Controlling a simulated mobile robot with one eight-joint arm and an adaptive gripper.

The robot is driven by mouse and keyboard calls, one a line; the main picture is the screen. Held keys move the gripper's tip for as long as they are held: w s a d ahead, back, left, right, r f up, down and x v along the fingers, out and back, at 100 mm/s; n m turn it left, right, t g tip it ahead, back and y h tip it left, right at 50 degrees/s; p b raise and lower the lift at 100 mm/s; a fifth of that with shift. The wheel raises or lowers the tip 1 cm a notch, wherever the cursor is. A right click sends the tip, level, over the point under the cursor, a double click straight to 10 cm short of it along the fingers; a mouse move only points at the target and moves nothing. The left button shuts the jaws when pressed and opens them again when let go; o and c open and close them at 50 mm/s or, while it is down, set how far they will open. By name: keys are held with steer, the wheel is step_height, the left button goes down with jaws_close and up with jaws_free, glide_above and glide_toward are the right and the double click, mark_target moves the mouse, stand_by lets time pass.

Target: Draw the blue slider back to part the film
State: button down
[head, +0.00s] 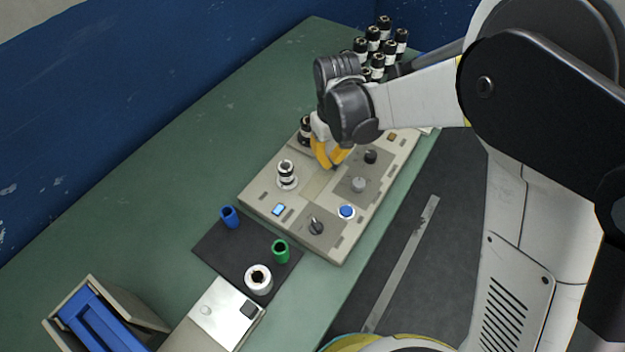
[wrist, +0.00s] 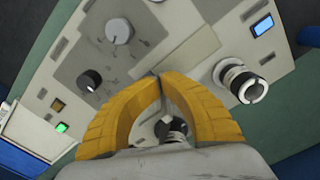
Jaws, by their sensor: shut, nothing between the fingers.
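My gripper (head: 331,165) has yellow fingers, shut and empty, low over the middle of the beige control panel (head: 334,249). In the wrist view, the fingertips (wrist: 160,76) meet at the edge of a pale flat strip (wrist: 190,53). I cannot tell whether they touch it. No blue slider is clearly recognisable. The blue parts on the panel are a round button (head: 346,212) at the near right and a small lit rectangle (head: 278,209) at the near left. A black-and-white roller (head: 287,174) stands left of the strip; another (head: 305,131) stands behind, partly hidden. No film is distinguishable.
Knobs (head: 358,184) stand up right of the strip. A dark mat (head: 214,247) in front holds a blue sleeve (head: 229,217), a green sleeve (head: 280,251) and a white roll (head: 258,279). Several dark rolls (head: 384,47) stand behind. The green table is clear at the left.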

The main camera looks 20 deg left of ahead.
steer(key=shift+s+a, duration=0.1)
steer(key=shift+s, duration=0.3)
step_height(320, 180, up, 8)
steer(key=p, duration=0.5)
stand_by(0.4)
steer(key=s+d+r+m+t+y, duration=0.1)
steer(key=d+r+m+t, duration=0.1)
steer(key=d+r, duration=0.5)
steer(key=s+d+r+m+t, duration=0.15)
steer(key=d+r, duration=0.25)
steer(key=d, duration=0.5)
steer(key=s+d+r+m+t, duration=0.1)
steer(key=s+d+m+t, duration=0.1)
steer(key=s+d, duration=0.2)
steer(key=s+d+r+m+t+h, duration=0.1)
steer(key=s+d+m, duration=0.2)
steer(key=d, duration=0.7)
steer(key=shift+s+d+r+t, duration=0.25)
steer(key=shift+s+r+t, duration=0.1)
steer(key=shift+s, duration=0.5)
